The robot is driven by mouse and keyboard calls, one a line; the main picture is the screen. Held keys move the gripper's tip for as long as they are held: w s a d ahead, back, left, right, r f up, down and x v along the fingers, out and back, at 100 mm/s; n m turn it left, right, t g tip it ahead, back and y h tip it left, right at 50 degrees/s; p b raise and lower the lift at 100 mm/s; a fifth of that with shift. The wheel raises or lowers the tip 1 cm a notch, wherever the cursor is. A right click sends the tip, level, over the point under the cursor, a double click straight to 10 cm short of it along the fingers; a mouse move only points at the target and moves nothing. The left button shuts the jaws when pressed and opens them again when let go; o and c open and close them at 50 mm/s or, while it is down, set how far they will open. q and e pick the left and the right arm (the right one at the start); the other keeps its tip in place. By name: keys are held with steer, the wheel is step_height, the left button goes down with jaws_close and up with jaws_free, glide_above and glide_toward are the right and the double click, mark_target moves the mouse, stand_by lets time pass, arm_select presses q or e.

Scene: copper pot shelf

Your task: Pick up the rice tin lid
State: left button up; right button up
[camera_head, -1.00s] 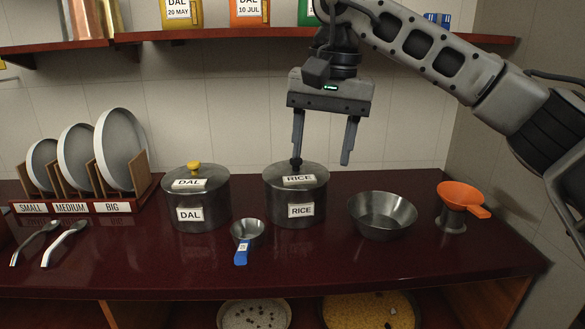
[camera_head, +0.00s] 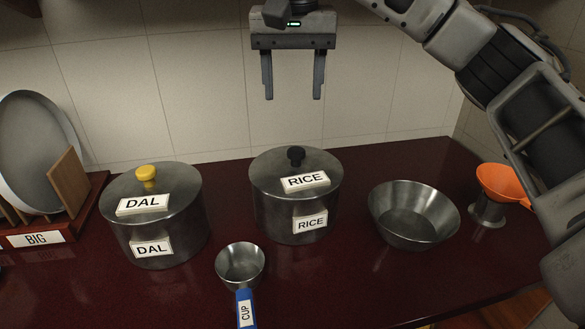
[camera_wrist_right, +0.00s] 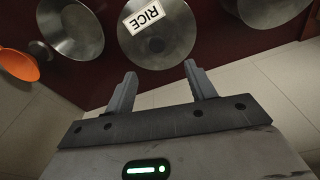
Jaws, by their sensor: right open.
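The rice tin (camera_head: 270,212) is a steel pot on the dark red counter, labelled RICE. My left gripper is not in view.
The dal tin (camera_head: 190,215) with a yellow knob stands to the left. A measuring cup (camera_head: 240,264) lies in front. A steel bowl (camera_head: 413,215) and an orange funnel (camera_head: 500,182) stand right. A plate rack (camera_head: 70,200) is far left.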

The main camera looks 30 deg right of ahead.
glide_above(296, 150)
steer(key=f, duration=0.4)
steer(key=a+f, duration=0.1)
steer(key=f, duration=0.1)
steer(key=shift+s+f, duration=0.25)
steer(key=shift+s, duration=0.1)
steer(key=shift+w+d+f, duration=0.1)
steer(key=shift+d+f, duration=0.05)
steer(key=shift+f, duration=0.75)
steer(key=shift+w+d+f, duration=0.1)
steer(key=shift+d+f, duration=0.05)
steer(key=shift+f, duration=0.7)
steer(key=shift+w+d+f, duration=0.1)
steer(key=shift+d+f, duration=0.05)
steer(key=shift+f, duration=0.75)
jaws_close()
